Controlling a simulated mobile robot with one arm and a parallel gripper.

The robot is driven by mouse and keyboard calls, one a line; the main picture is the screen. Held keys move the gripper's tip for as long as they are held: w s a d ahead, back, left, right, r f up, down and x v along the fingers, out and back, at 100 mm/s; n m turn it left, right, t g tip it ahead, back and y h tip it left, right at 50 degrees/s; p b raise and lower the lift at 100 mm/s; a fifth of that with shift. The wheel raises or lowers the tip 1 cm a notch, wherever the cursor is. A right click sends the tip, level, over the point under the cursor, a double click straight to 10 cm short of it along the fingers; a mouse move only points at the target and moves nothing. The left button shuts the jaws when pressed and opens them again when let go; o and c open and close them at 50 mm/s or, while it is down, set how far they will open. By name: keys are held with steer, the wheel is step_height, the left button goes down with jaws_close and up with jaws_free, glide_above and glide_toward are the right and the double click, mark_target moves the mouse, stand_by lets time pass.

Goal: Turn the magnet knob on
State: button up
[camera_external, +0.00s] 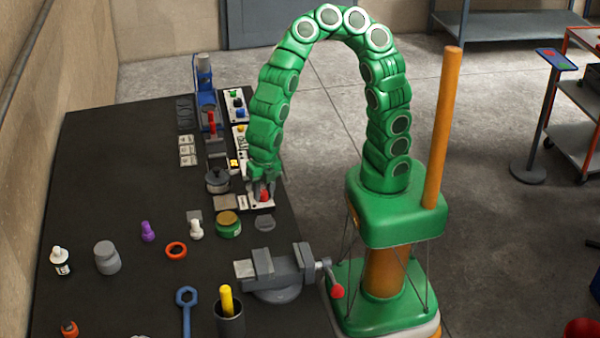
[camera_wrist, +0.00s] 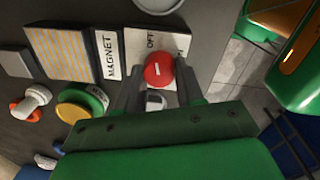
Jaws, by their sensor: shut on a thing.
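The red magnet knob (camera_wrist: 158,70) sits on a light plate (camera_wrist: 140,42) marked OFF, beside a white label reading MAGNET (camera_wrist: 108,55). A short white mark shows on the knob's face. Another marking on the plate is partly covered. In the external view the knob (camera_external: 264,195) shows at the table's right edge, under the arm's end. My gripper (camera_wrist: 160,78) has one finger on each side of the knob and is shut on it. In the external view my gripper (camera_external: 263,186) points down at the plate, and the fingers partly hide the knob.
A striped plate (camera_wrist: 62,50) lies beside the MAGNET label. A green jar (camera_external: 229,224), a grey vise (camera_external: 275,270) and a dark pot (camera_external: 217,181) stand near the gripper. A blue-and-red press (camera_external: 206,95) stands farther back. The table's left side has free room.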

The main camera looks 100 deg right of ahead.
mark_target(264, 193)
steer(key=m, duration=0.6)
steer(key=shift+w, duration=0.1)
steer(key=m, duration=0.6)
steer(key=shift+a+m+h, duration=0.1)
steer(key=shift+m+h, duration=0.3)
steer(key=o, duration=1)
steer(key=shift+r, duration=0.1)
steer(key=shift+a+r, duration=0.15)
steer(key=shift+r, duration=3.65)
